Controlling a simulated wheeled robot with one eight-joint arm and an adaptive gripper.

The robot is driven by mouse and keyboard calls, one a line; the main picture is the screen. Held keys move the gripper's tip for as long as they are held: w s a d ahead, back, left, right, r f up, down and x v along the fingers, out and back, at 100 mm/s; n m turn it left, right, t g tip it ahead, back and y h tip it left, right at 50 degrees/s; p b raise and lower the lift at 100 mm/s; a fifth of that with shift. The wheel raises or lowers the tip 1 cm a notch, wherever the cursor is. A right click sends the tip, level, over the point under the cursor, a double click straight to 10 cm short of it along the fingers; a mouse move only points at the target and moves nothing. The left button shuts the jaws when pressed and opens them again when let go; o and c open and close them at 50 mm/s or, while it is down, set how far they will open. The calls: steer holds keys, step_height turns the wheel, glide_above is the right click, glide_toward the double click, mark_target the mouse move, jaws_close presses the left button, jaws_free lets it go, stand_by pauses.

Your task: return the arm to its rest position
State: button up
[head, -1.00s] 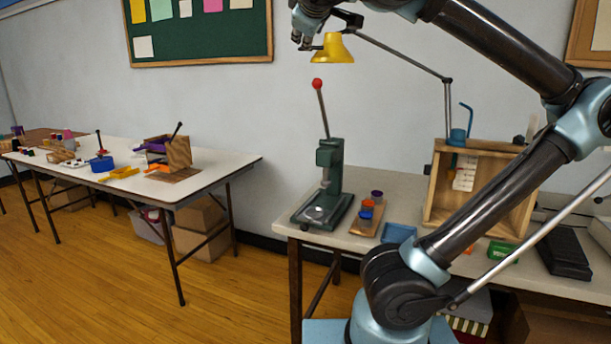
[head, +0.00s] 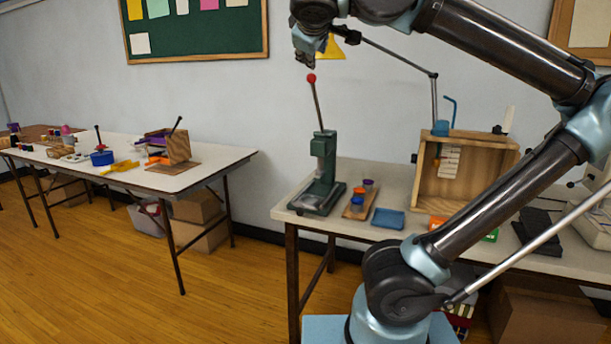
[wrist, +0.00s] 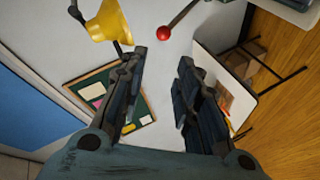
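My arm is raised and bent across the right half of the head view. My gripper (head: 317,57) hangs at the top of that view, just above the red knob (head: 311,78) of the green press (head: 324,168) and in front of the yellow lamp (head: 331,47). In the wrist view my gripper (wrist: 162,88) has its two fingers spread apart, with nothing between them. The yellow lamp (wrist: 108,22) and the red knob (wrist: 163,33) show beyond the fingers.
The right table (head: 270,212) holds the press, a small board with cups (head: 361,200), a blue tray (head: 388,218) and a wooden box (head: 490,150). The left table (head: 215,160) holds craft items. Wooden floor (head: 100,260) lies open between and before them.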

steer(key=d+f+m+g+h, duration=0.25)
steer(key=d+f, duration=0.35)
steer(key=f, duration=0.7)
steer(key=d+f+m+g+h, duration=0.2)
steer(key=d+f+m+g, duration=0.3)
steer(key=f, duration=0.7)
steer(key=s+d+f+m+g+y, duration=0.1)
steer(key=s+d+f, duration=0.1)
steer(key=f, duration=0.6)
steer(key=s+d+f+m+g+y, duration=0.1)
steer(key=s+d+f+g+y, duration=0.1)
steer(key=f, duration=0.7)
steer(key=s+d+f+m+g+y, duration=0.1)
steer(key=s+d+f+m, duration=0.1)
steer(key=f, duration=0.6)
steer(key=shift+s+d+f, duration=0.2)
steer(key=shift+s+f, duration=0.2)
steer(key=shift+s, duration=0.5)
steer(key=shift+w+g+y, duration=0.1)
steer(key=shift+g+y, duration=0.15)
steer(key=shift+w+f, duration=0.2)
steer(key=shift+w, duration=0.15)
